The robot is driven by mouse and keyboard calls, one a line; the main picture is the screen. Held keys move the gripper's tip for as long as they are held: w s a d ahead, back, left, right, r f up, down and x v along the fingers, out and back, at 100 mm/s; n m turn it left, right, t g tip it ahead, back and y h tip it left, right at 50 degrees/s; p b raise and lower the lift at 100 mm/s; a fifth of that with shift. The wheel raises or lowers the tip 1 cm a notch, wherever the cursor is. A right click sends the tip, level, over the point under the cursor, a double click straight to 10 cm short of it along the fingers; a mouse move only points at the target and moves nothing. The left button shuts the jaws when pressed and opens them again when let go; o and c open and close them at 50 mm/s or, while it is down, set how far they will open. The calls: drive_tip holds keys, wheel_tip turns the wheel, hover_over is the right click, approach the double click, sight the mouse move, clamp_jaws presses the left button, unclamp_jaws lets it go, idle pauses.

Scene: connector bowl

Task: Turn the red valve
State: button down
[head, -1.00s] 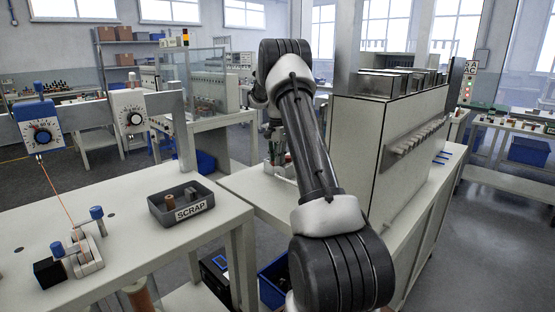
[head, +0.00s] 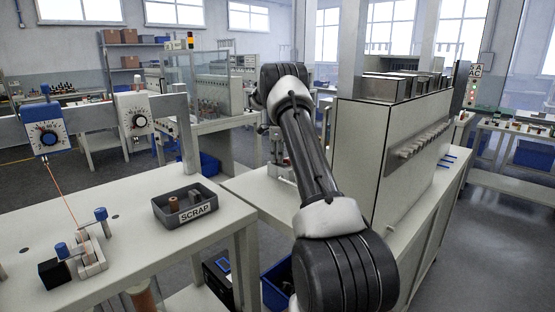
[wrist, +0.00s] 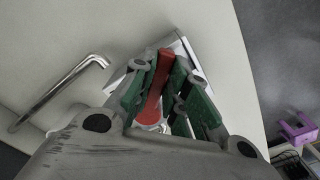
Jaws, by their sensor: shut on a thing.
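In the wrist view the red valve (wrist: 154,92) shows as a long red handle between the two green-padded fingers of my gripper (wrist: 168,68). The fingers are shut on the handle. The far end of the handle is near the fingertips, and a pale, shiny part shows under its near end. The gripper body covers the rest of the valve's base. In the head view my arm hides the valve, and the gripper there is too small and covered to make out.
A bent metal bar (wrist: 62,92) stands left of the gripper in the wrist view. A grey SCRAP tray (head: 163,214) sits on the left bench (head: 130,262). A large pale cabinet (head: 358,150) stands close to the right of my arm. Open floor (head: 480,240) lies further right.

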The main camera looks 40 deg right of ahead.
drive_tip(key=m, duration=0.1)
drive_tip(key=w+d+m, duration=0.1)
drive_tip(key=m, duration=0.1)
drive_tip(key=d+m, duration=0.1)
drive_tip(key=shift+w+m, duration=0.25)
drive_tip(key=shift+m, duration=0.05)
drive_tip(key=shift+w+d+m, duration=0.15)
drive_tip(key=shift+d+m, duration=0.25)
drive_tip(key=shift+m, duration=0.45)
drive_tip(key=shift+w+d+m, duration=0.1)
drive_tip(key=shift+d+m, duration=0.3)
drive_tip(key=shift+m, duration=0.45)
drive_tip(key=shift+d, duration=0.1)
drive_tip(key=c, duration=1.4)
unclamp_jaws()
drive_tip(key=shift+r, duration=0.1)
wheel_tip(320, 180, up, 12)
drive_tip(key=shift+f, duration=0.1)
